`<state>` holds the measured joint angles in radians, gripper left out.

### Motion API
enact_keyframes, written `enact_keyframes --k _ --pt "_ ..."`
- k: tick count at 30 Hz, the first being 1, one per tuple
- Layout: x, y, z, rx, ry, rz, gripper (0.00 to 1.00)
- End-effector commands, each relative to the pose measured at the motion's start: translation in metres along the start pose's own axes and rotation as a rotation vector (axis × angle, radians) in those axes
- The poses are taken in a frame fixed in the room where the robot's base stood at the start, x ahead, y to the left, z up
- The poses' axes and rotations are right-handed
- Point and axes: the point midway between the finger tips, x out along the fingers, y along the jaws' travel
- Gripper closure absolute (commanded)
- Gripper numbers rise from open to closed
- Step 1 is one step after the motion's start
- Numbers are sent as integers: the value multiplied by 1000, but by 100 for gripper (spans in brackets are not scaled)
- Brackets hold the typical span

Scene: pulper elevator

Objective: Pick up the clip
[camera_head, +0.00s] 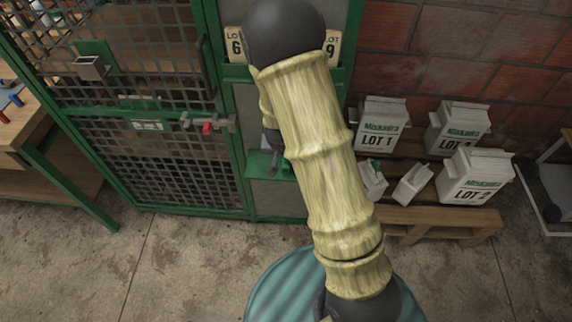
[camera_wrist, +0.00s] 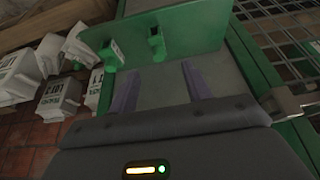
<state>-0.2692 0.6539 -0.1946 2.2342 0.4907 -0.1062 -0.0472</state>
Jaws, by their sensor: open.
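Two small green clip-like pieces, one on the left (camera_wrist: 112,55) and one on the right (camera_wrist: 156,43), sit on a green panel (camera_wrist: 195,30) in the wrist view. In the head view my arm covers the gripper and most of the green bracket (camera_head: 258,168).
A green mesh cage door (camera_head: 150,100) with a red-tagged latch (camera_head: 208,127) stands left. White lot boxes, including LOT 1 (camera_head: 382,127), stand right on a wooden pallet (camera_head: 440,222). A wooden bench (camera_head: 25,125) is far left.

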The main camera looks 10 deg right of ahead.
Motion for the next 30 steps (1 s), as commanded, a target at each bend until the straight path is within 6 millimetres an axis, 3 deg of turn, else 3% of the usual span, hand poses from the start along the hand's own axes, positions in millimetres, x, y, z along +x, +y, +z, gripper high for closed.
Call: enact_keyframes --k 3,9,23,30 --pt "24 1 1 1 -3 1 51" --pt "53 0 0 0 -1 0 51" --pt "62 1 0 0 -1 0 51" --pt "94 5 -2 0 -2 1 51"
